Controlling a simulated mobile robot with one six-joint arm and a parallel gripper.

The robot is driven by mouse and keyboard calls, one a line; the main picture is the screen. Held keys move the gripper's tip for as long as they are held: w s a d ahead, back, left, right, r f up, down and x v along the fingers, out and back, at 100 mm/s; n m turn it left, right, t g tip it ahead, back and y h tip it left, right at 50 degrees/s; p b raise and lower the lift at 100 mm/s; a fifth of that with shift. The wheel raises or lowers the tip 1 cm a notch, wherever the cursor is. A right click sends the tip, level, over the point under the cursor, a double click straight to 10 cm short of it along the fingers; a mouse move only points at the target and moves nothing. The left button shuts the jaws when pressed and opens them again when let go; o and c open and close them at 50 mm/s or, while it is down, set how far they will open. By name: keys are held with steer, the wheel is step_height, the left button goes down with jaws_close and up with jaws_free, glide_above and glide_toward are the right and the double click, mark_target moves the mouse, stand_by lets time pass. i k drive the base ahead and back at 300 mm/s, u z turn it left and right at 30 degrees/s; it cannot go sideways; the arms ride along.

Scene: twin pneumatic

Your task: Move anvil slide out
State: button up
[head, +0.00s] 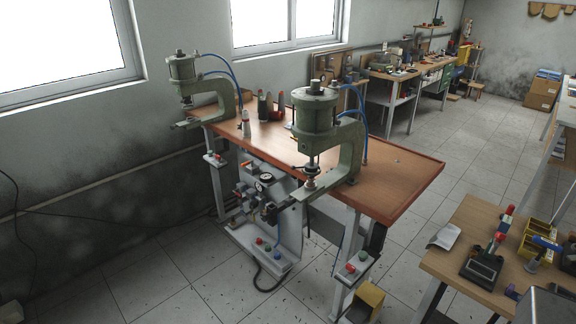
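Two green pneumatic presses stand on a wooden-topped workbench. The near press (348,150) is at the middle of the head view, with its ram pointing down over a small anvil area (309,185) at the front edge of the bench. The far press (213,98) is at the left, with its lower arm (187,124) reaching past the bench edge. The anvil slide is too small to make out clearly, and I cannot tell its position. My gripper is not seen in this view.
The workbench top (400,180) is bare at the right. A grey control unit (262,215) with hoses is below it. Button boxes (355,268) sit low near the legs. A side table (470,225) with tools stands at the right. Tiled floor is open in front and behind.

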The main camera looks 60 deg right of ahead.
mark_target(301, 194)
steer(key=u, duration=1.15)
steer(key=k, duration=0.1)
steer(key=z, duration=3)
steer(key=k, duration=0.6)
steer(key=u, duration=0.1)
steer(key=i, duration=0.6)
steer(key=k, duration=0.1)
steer(key=z, duration=0.15)
